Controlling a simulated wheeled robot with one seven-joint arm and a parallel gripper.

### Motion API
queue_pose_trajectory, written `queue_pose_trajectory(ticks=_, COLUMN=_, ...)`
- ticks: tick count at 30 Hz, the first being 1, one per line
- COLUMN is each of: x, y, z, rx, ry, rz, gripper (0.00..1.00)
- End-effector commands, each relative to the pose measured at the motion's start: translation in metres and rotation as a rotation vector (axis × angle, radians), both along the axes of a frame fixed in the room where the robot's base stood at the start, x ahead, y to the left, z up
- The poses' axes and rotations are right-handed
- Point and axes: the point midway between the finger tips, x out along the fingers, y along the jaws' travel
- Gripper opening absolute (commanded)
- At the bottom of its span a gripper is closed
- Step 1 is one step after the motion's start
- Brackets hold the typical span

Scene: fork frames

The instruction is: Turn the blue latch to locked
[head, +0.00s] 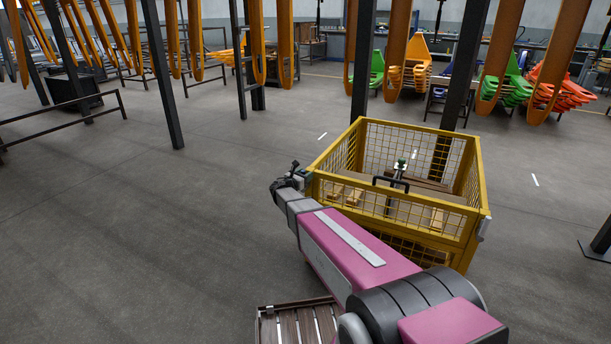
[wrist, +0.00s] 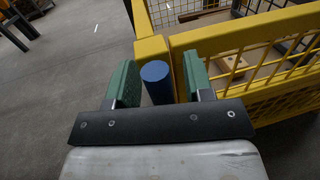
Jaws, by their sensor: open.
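The blue latch (wrist: 157,82) shows in the wrist view as a blue cylinder with a round end, beside the corner post of the yellow crate (wrist: 152,50). My gripper (wrist: 159,62) has green fingers and is open. One finger is on each side of the latch, with a small gap on both sides, so it is not gripped. In the head view my gripper (head: 305,177) is at the left corner of the yellow mesh crate (head: 385,216). The latch cannot be made out there. Whether it points to locked or unlocked cannot be told.
Wooden pieces and a black handle (head: 391,181) show in the crate. A slatted wooden piece (head: 298,324) is below my arm. A dark post (head: 462,65) stands behind the crate. The floor to the left (head: 120,230) is clear.

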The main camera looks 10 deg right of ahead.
Motion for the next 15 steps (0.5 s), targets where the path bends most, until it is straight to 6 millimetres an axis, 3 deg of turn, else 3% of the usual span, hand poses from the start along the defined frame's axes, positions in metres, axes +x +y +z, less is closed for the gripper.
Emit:
queue_pose_trajectory(ticks=12, x=0.0050, y=-0.0057, z=0.0001, rx=0.000, ry=0.000, rz=0.000, gripper=0.47)
queue_pose_trajectory(ticks=15, x=0.0050, y=-0.0057, z=0.0001, rx=0.000, ry=0.000, rz=0.000, gripper=0.15)
